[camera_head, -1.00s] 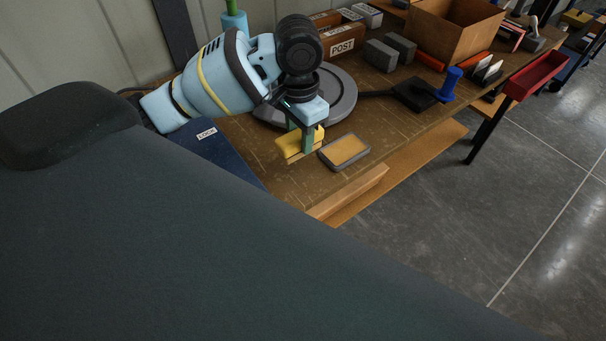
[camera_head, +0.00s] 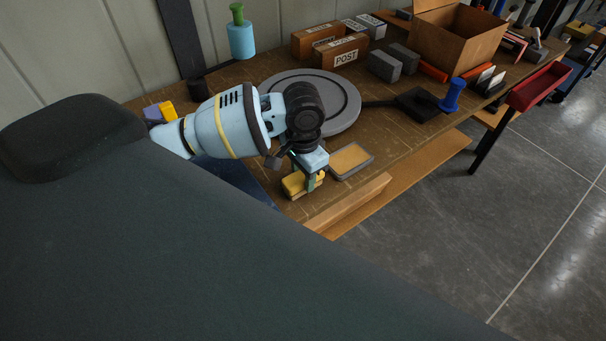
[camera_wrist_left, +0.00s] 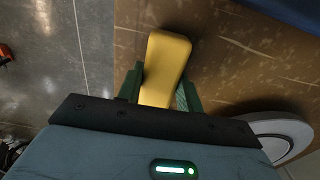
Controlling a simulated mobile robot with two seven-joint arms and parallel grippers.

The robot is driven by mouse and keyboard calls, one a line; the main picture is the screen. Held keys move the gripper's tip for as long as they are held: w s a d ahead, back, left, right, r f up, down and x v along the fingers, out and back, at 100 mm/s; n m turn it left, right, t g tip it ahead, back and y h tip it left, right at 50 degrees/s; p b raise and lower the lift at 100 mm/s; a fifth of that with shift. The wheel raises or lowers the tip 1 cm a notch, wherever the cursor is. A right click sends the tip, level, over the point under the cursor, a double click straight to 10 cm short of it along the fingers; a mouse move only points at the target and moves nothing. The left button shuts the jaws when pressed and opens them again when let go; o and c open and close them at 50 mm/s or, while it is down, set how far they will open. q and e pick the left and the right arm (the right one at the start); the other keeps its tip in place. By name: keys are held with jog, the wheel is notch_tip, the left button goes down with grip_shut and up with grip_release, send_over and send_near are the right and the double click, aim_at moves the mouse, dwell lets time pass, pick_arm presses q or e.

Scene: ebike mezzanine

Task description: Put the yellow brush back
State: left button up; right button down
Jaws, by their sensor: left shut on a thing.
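The yellow brush (camera_head: 294,184) is at the near edge of the brown workbench, between the fingers of my left gripper (camera_head: 311,184). In the left wrist view the brush's rounded yellow body (camera_wrist_left: 166,60) stands out between the two green fingers of the gripper (camera_wrist_left: 159,92). The gripper is shut on it. A lighter strip shows under the brush in the head view; I cannot tell whether it touches the bench. A grey-rimmed tray with a tan inside (camera_head: 350,160) lies just right of the brush. My right gripper is not in view.
A grey round turntable (camera_head: 343,105) lies behind the gripper. A black flat tool (camera_head: 418,104), a blue knob-like handle (camera_head: 452,96), a POST box (camera_head: 338,53) and a cardboard box (camera_head: 455,40) stand further back. A blue bottle (camera_head: 241,40) stands at the back left. A dark blue mat (camera_head: 235,175) lies left.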

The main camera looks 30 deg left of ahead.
pick_arm(q)
jog(key=shift+f, duration=0.15)
jog(key=o, duration=1.1)
notch_tip(320, 180, up, 12)
jog(key=shift+r, duration=0.1)
